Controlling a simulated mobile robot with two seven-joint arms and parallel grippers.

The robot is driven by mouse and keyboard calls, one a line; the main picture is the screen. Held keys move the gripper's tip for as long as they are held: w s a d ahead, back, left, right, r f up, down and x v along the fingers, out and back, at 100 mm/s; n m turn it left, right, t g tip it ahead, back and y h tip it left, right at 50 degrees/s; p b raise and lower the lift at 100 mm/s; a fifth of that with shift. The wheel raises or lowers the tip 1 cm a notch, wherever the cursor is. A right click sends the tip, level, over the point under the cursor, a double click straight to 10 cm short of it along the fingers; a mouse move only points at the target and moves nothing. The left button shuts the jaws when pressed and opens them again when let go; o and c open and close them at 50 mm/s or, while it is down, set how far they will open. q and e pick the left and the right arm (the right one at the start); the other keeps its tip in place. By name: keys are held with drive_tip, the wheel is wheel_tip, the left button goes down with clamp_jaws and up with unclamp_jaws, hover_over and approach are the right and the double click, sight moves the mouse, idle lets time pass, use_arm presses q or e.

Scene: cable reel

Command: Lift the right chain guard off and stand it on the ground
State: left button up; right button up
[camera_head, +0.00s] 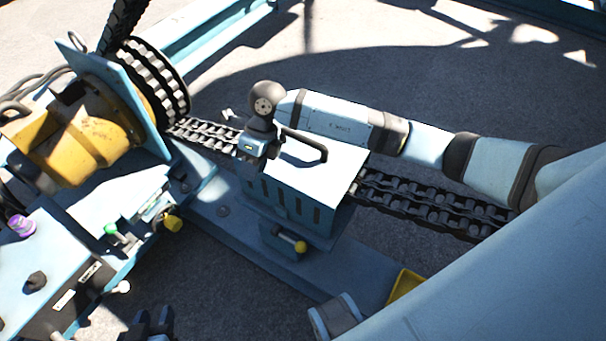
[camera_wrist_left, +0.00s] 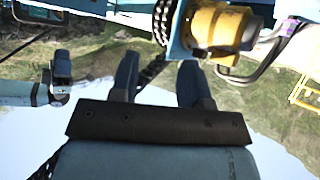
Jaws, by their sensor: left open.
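The right chain guard (camera_head: 310,175) is a pale blue box with slots in its front face and a black handle (camera_head: 305,146) on its white top. It sits over the chain (camera_head: 430,203) in the middle of the head view. My right arm comes in from the right behind it, and my right gripper (camera_head: 262,148) is at the handle's left end. Whether its fingers are closed on the handle is hidden. My left gripper (camera_head: 152,326) is low at the bottom edge, away from the guard. In the left wrist view its two fingers (camera_wrist_left: 160,82) are apart with nothing between them.
A yellow motor (camera_head: 75,140) and a chain sprocket (camera_head: 160,82) stand at the left. A control panel (camera_head: 40,270) with knobs is at lower left. A blue beam (camera_head: 350,265) runs below the guard. Open grey ground (camera_head: 440,100) lies behind my right arm.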

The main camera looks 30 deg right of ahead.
sight(302, 137)
drive_tip(key=w+d+r+m+t+h+b, duration=0.1)
drive_tip(key=w+d+h+b, duration=0.1)
drive_tip(key=w+d+h, duration=0.35)
drive_tip(key=w+d+r+t+h+b, duration=0.1)
drive_tip(key=w+d+h, duration=0.2)
drive_tip(key=d, duration=0.6)
drive_tip(key=x, duration=0.4)
drive_tip(key=b+x, duration=0.1)
drive_tip(key=x, duration=0.2)
drive_tip(key=shift+a+f, duration=0.2)
drive_tip(key=x, duration=0.3)
drive_tip(key=b+x, duration=0.1)
drive_tip(key=x, duration=0.1)
drive_tip(key=shift+w+a+f, duration=0.1)
drive_tip(key=shift+w+a, duration=0.1)
drive_tip(key=shift+a, duration=0.05)
drive_tip(key=shift+d+f, duration=0.2)
drive_tip(key=shift+f, duration=0.2)
use_arm(q)
drive_tip(key=f, duration=0.1)
drive_tip(key=d+f, duration=0.1)
drive_tip(key=shift+w+f+h, duration=0.15)
drive_tip(key=shift+f+h, duration=0.15)
drive_tip(key=shift+a, duration=0.1)
use_arm(e)
drive_tip(key=shift+c, duration=0.4)
clamp_jaws()
drive_tip(key=shift+r, duration=0.1)
